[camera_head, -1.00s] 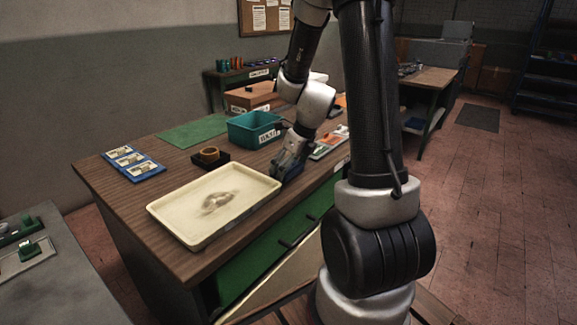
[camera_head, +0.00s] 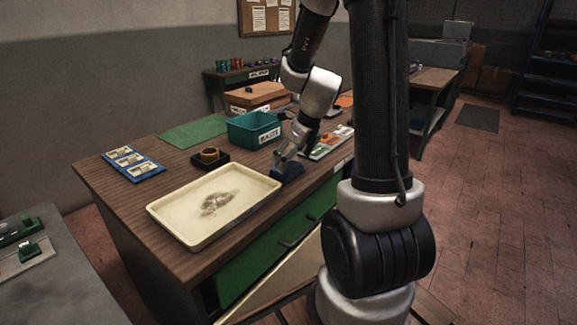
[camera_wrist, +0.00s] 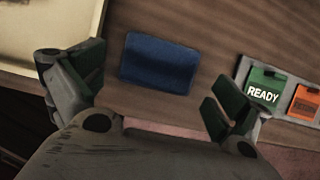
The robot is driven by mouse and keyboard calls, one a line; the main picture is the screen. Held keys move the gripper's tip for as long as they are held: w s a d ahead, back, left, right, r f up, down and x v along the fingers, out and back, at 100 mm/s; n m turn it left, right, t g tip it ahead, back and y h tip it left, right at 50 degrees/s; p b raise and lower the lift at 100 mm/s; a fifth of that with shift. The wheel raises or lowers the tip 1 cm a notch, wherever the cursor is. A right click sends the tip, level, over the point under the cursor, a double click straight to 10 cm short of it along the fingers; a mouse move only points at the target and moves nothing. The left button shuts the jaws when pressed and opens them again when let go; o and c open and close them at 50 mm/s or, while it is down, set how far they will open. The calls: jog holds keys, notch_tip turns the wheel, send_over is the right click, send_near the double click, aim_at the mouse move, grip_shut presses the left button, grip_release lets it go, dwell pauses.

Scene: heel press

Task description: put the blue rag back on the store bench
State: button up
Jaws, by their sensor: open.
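The blue rag (camera_wrist: 158,62) lies flat on the wooden bench top in the wrist view, a folded rectangle near the bench edge. In the head view the rag (camera_head: 291,172) shows beside the right end of the cream tray, just below my gripper (camera_head: 283,163). In the wrist view my gripper (camera_wrist: 150,95) is open and empty, with its fingers spread to either side of the rag and apart from it. Which bench is the store bench I cannot tell for sure; a back bench (camera_head: 215,85) carries a label too small to read.
The cream tray (camera_head: 163,210) with a grey-brown smear lies left of the rag. A teal bin (camera_head: 240,133), a small dark tray with a brown ring (camera_head: 209,155) and a blue card holder (camera_head: 145,172) stand behind. A READY tag board (camera_wrist: 250,75) lies to the right.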

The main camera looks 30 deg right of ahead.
jog(key=v, duration=0.8)
jog(key=s+a+r+n, duration=0.2)
jog(key=s+n, duration=0.4)
jog(key=n, duration=0.4)
jog(key=s+a+r+n+h, duration=0.1)
jog(key=s+a+r+n, duration=0.1)
jog(key=s+n, duration=0.4)
jog(key=s+a+r+n, duration=0.3)
jog(key=s+n, duration=0.4)
jog(key=n, duration=0.9)
jog(key=shift+r+h, duration=0.3)
jog(key=shift+r, duration=0.3)
jog(key=shift+d, duration=0.1)
